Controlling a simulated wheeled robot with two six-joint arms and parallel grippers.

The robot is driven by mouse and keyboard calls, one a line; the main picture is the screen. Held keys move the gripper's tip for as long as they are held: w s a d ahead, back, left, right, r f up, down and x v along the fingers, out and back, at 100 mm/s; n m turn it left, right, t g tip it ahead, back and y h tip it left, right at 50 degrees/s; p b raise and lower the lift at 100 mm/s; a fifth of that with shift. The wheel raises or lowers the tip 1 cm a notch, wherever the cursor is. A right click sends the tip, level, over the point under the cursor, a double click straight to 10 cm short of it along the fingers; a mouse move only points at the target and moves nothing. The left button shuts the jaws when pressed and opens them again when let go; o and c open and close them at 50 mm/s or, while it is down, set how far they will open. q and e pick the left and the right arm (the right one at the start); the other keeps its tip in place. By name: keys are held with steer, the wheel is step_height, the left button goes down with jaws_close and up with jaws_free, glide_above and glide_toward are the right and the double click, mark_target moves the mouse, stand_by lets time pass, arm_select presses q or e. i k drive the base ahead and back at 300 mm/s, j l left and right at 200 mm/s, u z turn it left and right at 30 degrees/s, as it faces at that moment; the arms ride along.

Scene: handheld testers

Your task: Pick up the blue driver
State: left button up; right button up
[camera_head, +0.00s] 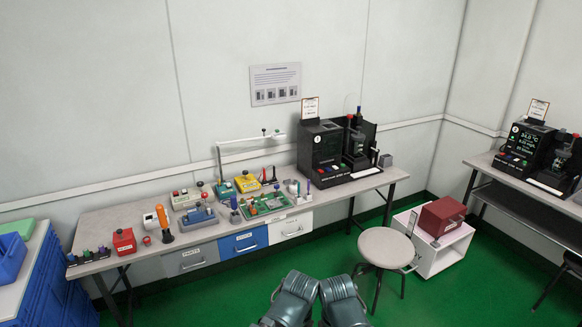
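A small, slim blue upright piece (308,187) stands on the long workbench (350,191), right of the green circuit board. It may be the blue driver, but it is too small to tell. A dark blue upright piece (234,203) stands left of the board and could also be a driver handle. Two grey parts of my own arms show at the bottom centre, in front of the bench and well short of it. No gripper fingers can be made out. Nothing on the bench is touched by me.
A green circuit board (266,203), red box (124,241), orange-handled tool (163,219) and black tester (325,150) crowd the bench. A round stool (386,247) and white cart (436,250) stand at its right front. Blue drawers (45,285) stand left. Green floor lies open before the bench.

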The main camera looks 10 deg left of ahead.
mark_target(233, 198)
steer(key=i+u, duration=0.2)
steer(key=i, duration=0.25)
steer(key=i+l+u, duration=0.2)
steer(key=i, duration=0.25)
steer(key=i+l+u, duration=0.2)
steer(key=i, duration=0.25)
